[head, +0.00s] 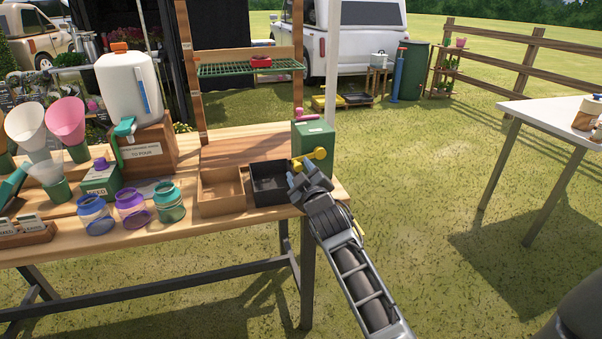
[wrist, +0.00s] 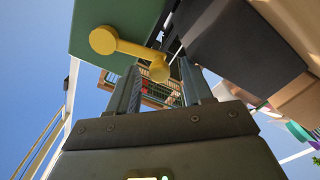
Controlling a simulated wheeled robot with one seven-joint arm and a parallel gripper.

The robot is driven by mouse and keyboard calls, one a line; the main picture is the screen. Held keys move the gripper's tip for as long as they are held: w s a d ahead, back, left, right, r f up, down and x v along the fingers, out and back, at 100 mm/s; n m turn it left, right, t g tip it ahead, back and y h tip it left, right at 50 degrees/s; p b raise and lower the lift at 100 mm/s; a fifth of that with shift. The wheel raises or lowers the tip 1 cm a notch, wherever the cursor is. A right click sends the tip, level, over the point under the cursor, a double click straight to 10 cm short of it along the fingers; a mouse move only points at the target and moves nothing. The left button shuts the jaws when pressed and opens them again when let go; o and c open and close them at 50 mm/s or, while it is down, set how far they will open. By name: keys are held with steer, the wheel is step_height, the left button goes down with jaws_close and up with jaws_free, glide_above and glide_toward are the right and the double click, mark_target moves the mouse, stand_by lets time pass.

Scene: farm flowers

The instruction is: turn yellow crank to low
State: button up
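The yellow crank (head: 318,153) is on the front of a green box (head: 314,137) at the right end of the wooden table. In the wrist view, the crank (wrist: 132,48) has a round end on the green face and a knob at its other end. My gripper (head: 303,174) is just in front of and below the crank. In the wrist view, the gripper's fingers (wrist: 158,75) are apart, with the crank's knob showing between their tips. Whether either finger touches the knob is unclear. No low mark can be read.
A black tray (head: 270,198) and a wooden tray (head: 221,207) sit just left of the green box on the table (head: 120,241). Jars, cones and a white jug (head: 126,84) stand further left. Open grass lies to the right, before a white table (head: 540,118).

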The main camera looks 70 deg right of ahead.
steer(key=shift+s+a, duration=0.1)
steer(key=b+v, duration=0.1)
steer(key=v, duration=0.6)
steer(key=shift+s+a, duration=0.2)
